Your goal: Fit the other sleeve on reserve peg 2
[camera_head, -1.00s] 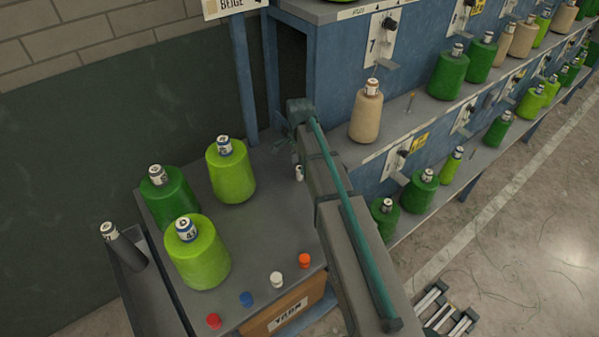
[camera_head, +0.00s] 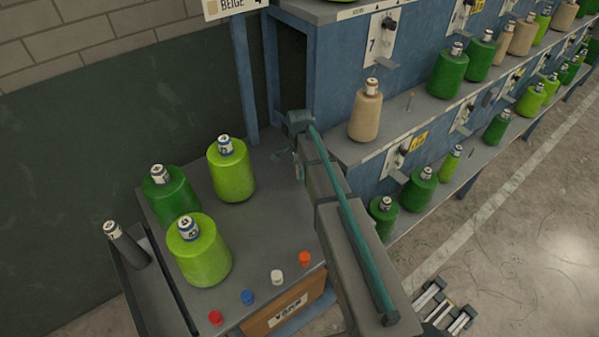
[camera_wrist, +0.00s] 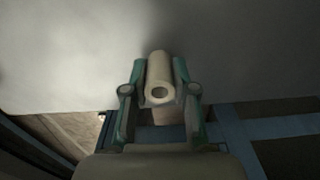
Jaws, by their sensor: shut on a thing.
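My gripper (camera_wrist: 160,78) is shut on a pale cream hollow sleeve (camera_wrist: 159,92) in the wrist view. The sleeve's open round end faces the camera, and a pale grey surface fills the view beyond it. In the head view my arm hides most of the gripper, over the back right of the grey tabletop (camera_head: 262,262). A thin bare peg (camera_head: 410,101) stands on the upper shelf of the blue rack, right of a beige cone (camera_head: 366,112). I cannot tell which peg is reserve peg 2.
Two light green cones (camera_head: 232,174) (camera_head: 203,262) and a dark green cone (camera_head: 170,196) stand on the tabletop. Coloured caps (camera_head: 277,277) line its front edge. A dark tube (camera_head: 128,246) stands in a side tray at left. The blue rack (camera_head: 335,80) rises close behind my arm.

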